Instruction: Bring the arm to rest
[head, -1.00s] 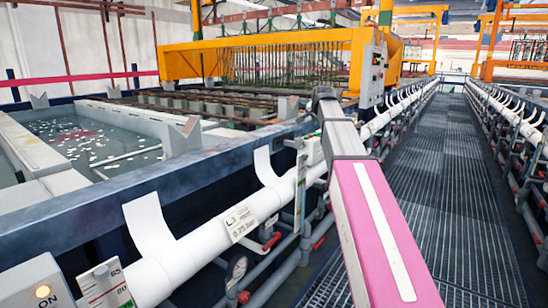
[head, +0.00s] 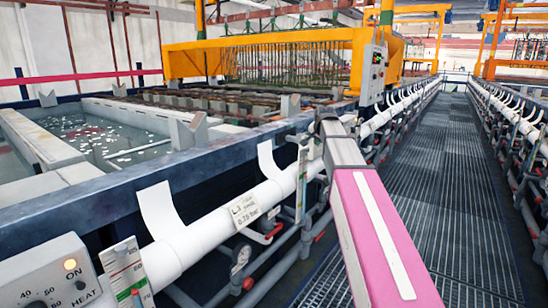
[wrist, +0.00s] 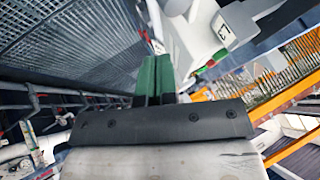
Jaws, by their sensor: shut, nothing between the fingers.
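My gripper (wrist: 154,80) shows in the wrist view as two green fingers side by side, shut with nothing between them. In the head view my pink and grey arm reaches up from the bottom right of centre. Its far end lies in front of the white pipe, and my gripper is not visible there.
A long white pipe (head: 215,232) with gauges and valves runs along the tank (head: 70,215) on the left. A heater control box (head: 50,280) stands at bottom left. An orange gantry (head: 260,58) spans behind. The grated walkway (head: 440,200) is clear.

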